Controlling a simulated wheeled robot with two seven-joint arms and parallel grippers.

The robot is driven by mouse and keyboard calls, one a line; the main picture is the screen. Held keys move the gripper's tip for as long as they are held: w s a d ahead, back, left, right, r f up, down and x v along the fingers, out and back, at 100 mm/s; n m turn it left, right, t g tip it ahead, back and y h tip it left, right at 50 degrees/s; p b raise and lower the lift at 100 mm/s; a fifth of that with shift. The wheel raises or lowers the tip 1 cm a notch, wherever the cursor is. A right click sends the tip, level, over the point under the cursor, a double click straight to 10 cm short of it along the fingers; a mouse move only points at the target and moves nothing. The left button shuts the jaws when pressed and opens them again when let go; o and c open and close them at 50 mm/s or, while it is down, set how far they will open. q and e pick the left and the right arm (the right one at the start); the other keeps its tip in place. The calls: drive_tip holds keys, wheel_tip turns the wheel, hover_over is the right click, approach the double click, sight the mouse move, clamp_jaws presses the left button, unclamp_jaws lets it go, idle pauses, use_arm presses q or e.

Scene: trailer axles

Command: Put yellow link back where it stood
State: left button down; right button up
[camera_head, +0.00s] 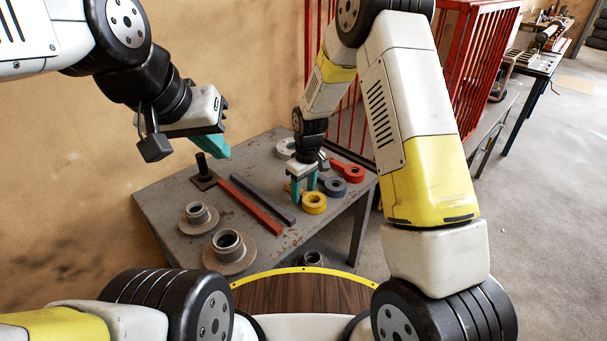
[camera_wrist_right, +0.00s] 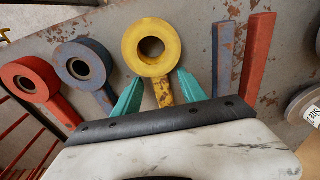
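The yellow link (camera_head: 314,203) lies on the grey table near its front right edge. In the right wrist view, its ring (camera_wrist_right: 135,56) is at the top middle and its shank runs down between my right fingers. My right gripper (camera_head: 303,198) is low over the table; its two teal fingers (camera_wrist_right: 161,76) stand either side of the shank, with a gap showing, so it looks open around the link. My left gripper (camera_head: 222,152) hangs in the air over the left back of the table and appears empty; its finger spacing is unclear.
A blue-grey link (camera_head: 335,188) and a red link (camera_head: 354,174) lie beside the yellow one. A red bar (camera_head: 249,206) and a grey bar (camera_head: 263,199) lie to its left. Flanged hubs (camera_head: 229,247) and a black post (camera_head: 203,168) stand further left. A red cage (camera_head: 478,60) is behind.

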drive_tip(key=r, duration=0.7)
drive_tip(key=shift+s+d+r, duration=0.25)
drive_tip(key=shift+s+r, duration=0.05)
drive_tip(key=shift+r, duration=0.1)
drive_tip(key=shift+d+r, duration=0.15)
drive_tip(key=shift+r, duration=0.15)
drive_tip(key=s+d+r+m+t, duration=0.1)
drive_tip(key=s+d+r, duration=0.1)
drive_tip(key=r, duration=0.3)
drive_tip(key=s+d+r+m, duration=0.1)
drive_tip(key=s+d+r, duration=0.15)
drive_tip(key=r, duration=0.25)
drive_tip(key=s+d+r+m+t, duration=0.1)
drive_tip(key=s+d+r+m, duration=0.1)
drive_tip(key=s, duration=0.4)
drive_tip(key=s+d+r+m+t+y, duration=0.1)
drive_tip(key=s+d+r+m+t, duration=0.1)
drive_tip(key=s+d+r, duration=0.2)
drive_tip(key=s+d+r+m+t, duration=0.1)
drive_tip(key=s+d+r+m, duration=0.1)
drive_tip(key=s+r, duration=0.5)
drive_tip(key=s+d, duration=0.1)
drive_tip(key=s, duration=0.2)
drive_tip(key=shift+s, duration=0.1)
